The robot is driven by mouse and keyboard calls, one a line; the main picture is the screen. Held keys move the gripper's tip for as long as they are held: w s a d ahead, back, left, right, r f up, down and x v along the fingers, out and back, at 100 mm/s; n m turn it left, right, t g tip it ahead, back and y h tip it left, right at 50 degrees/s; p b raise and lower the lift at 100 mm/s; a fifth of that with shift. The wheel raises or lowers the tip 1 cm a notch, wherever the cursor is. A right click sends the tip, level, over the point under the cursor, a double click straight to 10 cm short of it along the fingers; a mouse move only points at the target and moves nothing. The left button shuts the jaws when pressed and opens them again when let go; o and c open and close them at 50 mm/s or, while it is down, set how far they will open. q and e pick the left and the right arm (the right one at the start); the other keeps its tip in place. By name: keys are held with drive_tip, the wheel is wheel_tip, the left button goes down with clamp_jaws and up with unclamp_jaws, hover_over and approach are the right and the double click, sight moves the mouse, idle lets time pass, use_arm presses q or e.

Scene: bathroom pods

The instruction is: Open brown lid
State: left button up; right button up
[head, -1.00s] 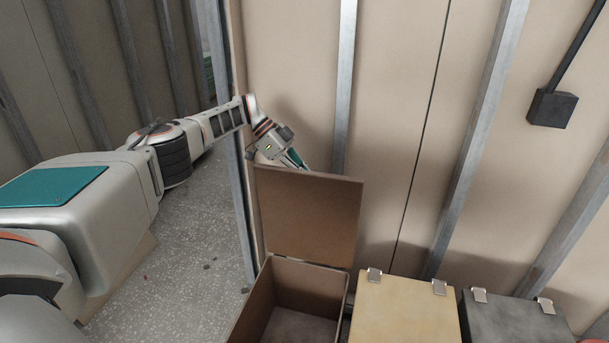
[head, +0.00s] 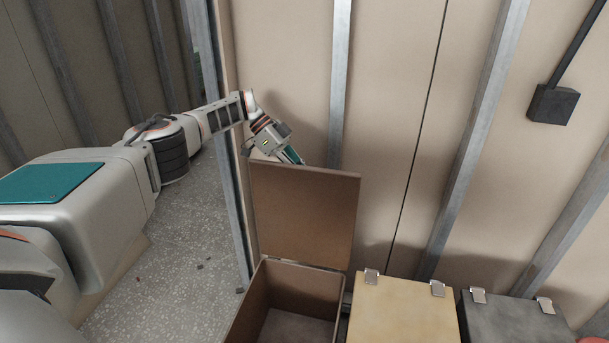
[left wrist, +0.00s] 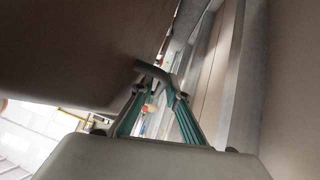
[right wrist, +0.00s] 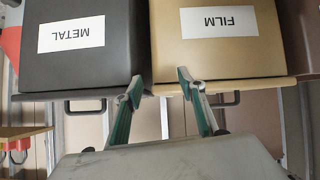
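The brown lid (head: 305,215) stands raised, roughly upright, at the back edge of the open brown box (head: 263,297). The inside of the box shows and looks empty. My left gripper (head: 292,156) is at the lid's top edge, with its fingertips partly hidden behind it. My right gripper (right wrist: 160,80) is open and empty above the other boxes. It does not show in the head view.
A tan box labelled FILM (right wrist: 232,55) and a dark box labelled METAL (right wrist: 115,60) have shut lids. They stand right of the brown box in the head view. A panelled wall (head: 400,120) with metal posts is close behind. Speckled floor (head: 185,260) is clear at left.

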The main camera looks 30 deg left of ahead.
use_arm(q)
drive_tip(key=shift+a+r, duration=0.1)
drive_tip(key=shift+r, duration=0.4)
wheel_tip(320, 180, up, 9)
idle(0.3)
idle(0.5)
